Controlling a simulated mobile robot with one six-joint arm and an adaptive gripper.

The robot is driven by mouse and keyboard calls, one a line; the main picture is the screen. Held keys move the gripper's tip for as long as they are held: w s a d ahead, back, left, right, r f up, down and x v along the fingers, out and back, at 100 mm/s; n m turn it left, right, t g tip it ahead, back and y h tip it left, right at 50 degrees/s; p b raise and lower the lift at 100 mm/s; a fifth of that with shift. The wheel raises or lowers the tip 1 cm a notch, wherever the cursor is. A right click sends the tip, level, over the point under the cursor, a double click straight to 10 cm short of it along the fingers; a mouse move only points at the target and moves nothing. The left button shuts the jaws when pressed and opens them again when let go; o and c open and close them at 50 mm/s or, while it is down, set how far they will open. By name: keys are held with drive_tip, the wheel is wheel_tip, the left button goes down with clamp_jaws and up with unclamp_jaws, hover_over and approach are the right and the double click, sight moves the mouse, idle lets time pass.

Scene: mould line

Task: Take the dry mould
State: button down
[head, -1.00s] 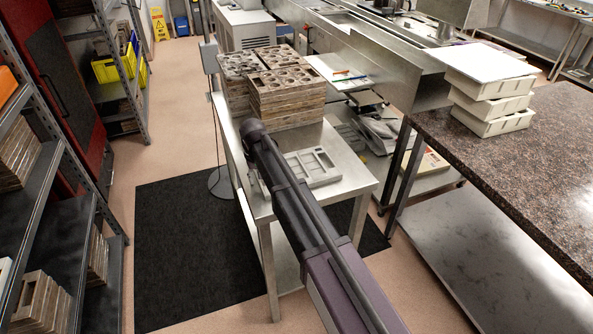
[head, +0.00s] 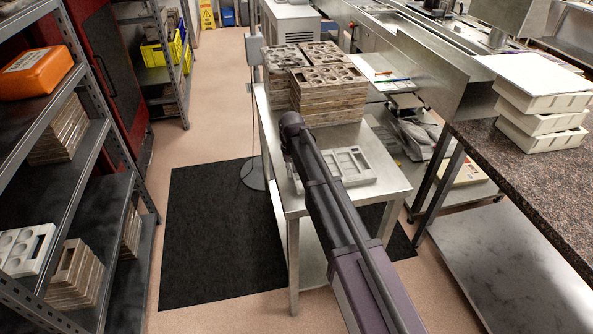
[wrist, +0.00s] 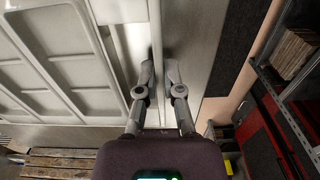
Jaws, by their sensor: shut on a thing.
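A pale grey mould (head: 347,166) with several recessed compartments lies on the small steel table (head: 388,184), just right of my arm. In the wrist view the mould (wrist: 62,58) fills the left side. My gripper (wrist: 160,72) has one finger on each side of the mould's long edge and is shut on it. My arm hides the gripper and part of the mould in the head view. I cannot tell whether the mould is lifted off the table.
Stacks of brown moulds (head: 328,92) stand at the table's far end. A steel rack (head: 75,140) holds an orange box (head: 38,72) and more moulds at left. Cream trays (head: 540,120) stand on the granite counter (head: 515,165) at right. A black mat (head: 215,235) covers the floor left of the table.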

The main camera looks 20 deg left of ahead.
drive_tip(key=shift+r+p, duration=1.7)
drive_tip(key=shift+r, duration=0.15)
drive_tip(key=w+a, duration=0.9)
drive_tip(key=a, duration=0.4)
drive_tip(key=shift+r+p, duration=0.4)
drive_tip(key=shift+a+r, duration=0.1)
